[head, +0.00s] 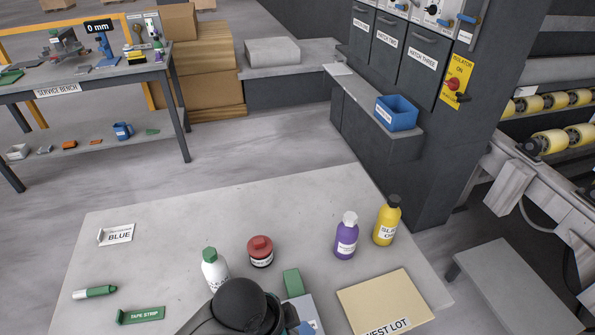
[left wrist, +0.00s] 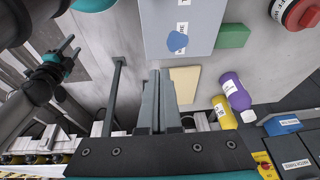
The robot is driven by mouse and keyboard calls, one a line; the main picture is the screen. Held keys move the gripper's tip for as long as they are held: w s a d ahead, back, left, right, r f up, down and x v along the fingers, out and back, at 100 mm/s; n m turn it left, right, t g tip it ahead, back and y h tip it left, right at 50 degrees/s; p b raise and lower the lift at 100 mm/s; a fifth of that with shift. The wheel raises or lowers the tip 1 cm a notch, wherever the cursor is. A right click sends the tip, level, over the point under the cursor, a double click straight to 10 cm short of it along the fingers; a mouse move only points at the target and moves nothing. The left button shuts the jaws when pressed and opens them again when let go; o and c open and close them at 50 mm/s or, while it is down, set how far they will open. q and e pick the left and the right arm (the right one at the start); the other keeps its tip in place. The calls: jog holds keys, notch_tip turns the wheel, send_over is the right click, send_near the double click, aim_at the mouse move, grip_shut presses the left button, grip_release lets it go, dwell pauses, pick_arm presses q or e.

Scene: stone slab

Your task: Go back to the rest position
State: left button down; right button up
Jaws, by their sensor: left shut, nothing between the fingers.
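My left gripper (left wrist: 157,78) shows in the left wrist view with its two grey fingers side by side, shut and empty. Its tips point toward the slab near the grey-blue box (left wrist: 190,18) and the tan board (left wrist: 185,84); I cannot tell the exact height. In the head view, a dark round joint of my arm covers part of the slab's front middle, and the left fingers are hidden. A dark arm with teal parts is at the left of the left wrist view, ending in a small pronged shape (left wrist: 66,46), seemingly my right gripper; its opening is unclear.
On the stone slab (head: 165,225) stand a white bottle (head: 215,272), red tin (head: 260,252), purple bottle (head: 346,240) and yellow bottle (head: 386,224). A green block (head: 293,282) and tan board (head: 385,300) are near my arm.

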pick_arm(q)
jog(key=s+a+r+n+t+y, duration=0.1)
jog(key=s+a+r+n+y, duration=0.1)
jog(key=s+a+n, duration=0.35)
jog(key=s+a+r+n+t+y, duration=0.1)
jog(key=s+a+n, duration=0.1)
jog(key=a+n, duration=0.65)
notch_tip(320, 180, down, 27)
jog(key=s+a+m+g+b, duration=0.1)
jog(key=s+m+g+b, duration=0.1)
jog(key=b, duration=0.3)
jog(key=s+a+f+b, duration=0.2)
jog(key=s+f+b, duration=0.3)
jog(key=s+f, duration=1)
notch_tip(320, 180, down, 3)
jog(key=shift+a+f+g+y, duration=0.1)
jog(key=shift+a+g+y, duration=0.2)
jog(key=shift+a+g, duration=0.1)
